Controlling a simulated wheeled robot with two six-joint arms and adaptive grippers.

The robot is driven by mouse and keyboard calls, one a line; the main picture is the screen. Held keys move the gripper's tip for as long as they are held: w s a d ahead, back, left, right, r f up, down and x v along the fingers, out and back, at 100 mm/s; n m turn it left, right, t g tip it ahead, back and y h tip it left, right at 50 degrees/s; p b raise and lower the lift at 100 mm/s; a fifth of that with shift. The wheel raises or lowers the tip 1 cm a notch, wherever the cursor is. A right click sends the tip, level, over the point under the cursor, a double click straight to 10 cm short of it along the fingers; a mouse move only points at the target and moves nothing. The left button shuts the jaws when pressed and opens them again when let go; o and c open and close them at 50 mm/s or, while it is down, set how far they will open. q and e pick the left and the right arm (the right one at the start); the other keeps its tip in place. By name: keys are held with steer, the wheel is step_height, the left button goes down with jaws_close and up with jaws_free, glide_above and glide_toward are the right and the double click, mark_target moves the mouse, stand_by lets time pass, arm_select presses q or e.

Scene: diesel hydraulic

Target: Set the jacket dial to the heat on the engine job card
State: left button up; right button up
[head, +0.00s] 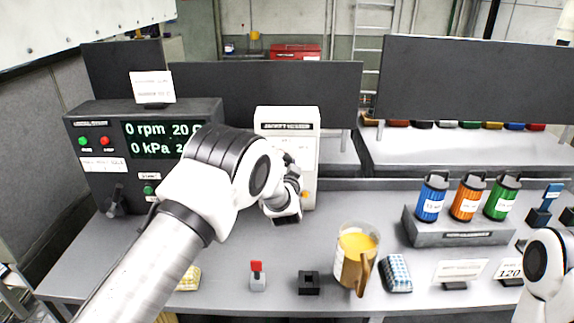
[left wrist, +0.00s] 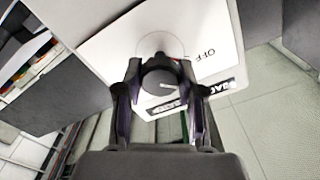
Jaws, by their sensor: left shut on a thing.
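The white jacket heater box (head: 288,127) stands at the back middle of the bench. My left gripper (head: 292,185) is at its front, and my arm hides the dial in the head view. In the left wrist view, the round dark grey dial (left wrist: 162,86) sits between the fingers of my left gripper (left wrist: 157,74), which is shut on it. Its white pointer line points to the right in that view, and OFF is printed upside down on the white face (left wrist: 208,53). A white card (head: 153,86) stands on the control box; its text is too small to read. My right gripper is out of view.
The dark control box (head: 95,115) shows 0 rpm and 0 kPa at left. A mug of yellow liquid (head: 357,245), a red-topped switch (head: 257,275) and a black block (head: 309,283) stand in front. Blue, orange and green canisters (head: 468,198) stand at right near a 120 card (head: 510,270).

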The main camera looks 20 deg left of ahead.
arm_select(q)
steer(key=m+b, duration=0.1)
steer(key=m, duration=0.3)
steer(key=shift+m, duration=0.3)
steer(key=m, duration=0.5)
steer(key=shift+b, duration=0.35)
steer(key=m, duration=0.5)
steer(key=shift+m, duration=0.4)
steer(key=m, duration=0.6)
steer(key=shift+w+r+p, duration=0.1)
steer(key=shift+r+p, duration=0.05)
steer(key=shift+p, duration=0.15)
steer(key=o, duration=0.9)
steer(key=shift+o, duration=1.3)
steer(key=shift+a, duration=0.1)
steer(key=shift+f, duration=0.2)
